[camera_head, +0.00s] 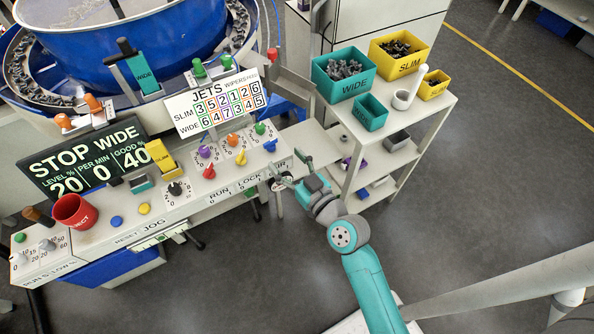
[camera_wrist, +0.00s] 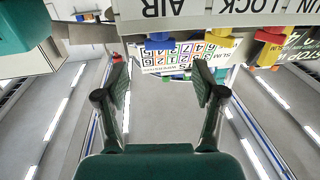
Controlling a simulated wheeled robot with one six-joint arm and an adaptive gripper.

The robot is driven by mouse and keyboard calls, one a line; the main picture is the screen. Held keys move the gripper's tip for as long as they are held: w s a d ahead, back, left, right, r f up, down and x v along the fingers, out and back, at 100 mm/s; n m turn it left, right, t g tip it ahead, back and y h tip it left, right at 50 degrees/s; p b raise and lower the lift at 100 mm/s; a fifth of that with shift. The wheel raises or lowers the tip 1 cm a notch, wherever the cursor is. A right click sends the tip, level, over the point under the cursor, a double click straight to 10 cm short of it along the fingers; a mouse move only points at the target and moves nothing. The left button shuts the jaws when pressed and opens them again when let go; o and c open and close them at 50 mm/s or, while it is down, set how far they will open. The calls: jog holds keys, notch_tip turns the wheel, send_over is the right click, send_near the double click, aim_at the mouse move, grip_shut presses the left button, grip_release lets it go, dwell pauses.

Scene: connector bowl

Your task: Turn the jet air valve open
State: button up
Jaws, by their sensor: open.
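The AIR label (camera_head: 278,166) is at the right end of the console's front edge. It also shows upside down at the top of the wrist view (camera_wrist: 164,8). I cannot make out the jet air valve clearly; my gripper covers part of the area by the label. My gripper (camera_head: 291,175) is just in front of that console end, close to the label. In the wrist view my gripper (camera_wrist: 165,82) has its two fingers spread wide, with nothing between them. The panel with the label is beyond the fingertips.
A blue knob (camera_head: 270,146), a yellow knob (camera_head: 240,157) and a red knob (camera_head: 209,172) sit on the console top. A white shelf cart (camera_head: 424,116) with teal and yellow bins stands close to the right of my gripper. The floor in front is open.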

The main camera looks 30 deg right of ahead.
jog(key=shift+s+d, duration=0.15)
jog(key=shift+s, duration=0.9)
jog(key=shift+s+d, duration=0.1)
jog(key=shift+s, duration=0.9)
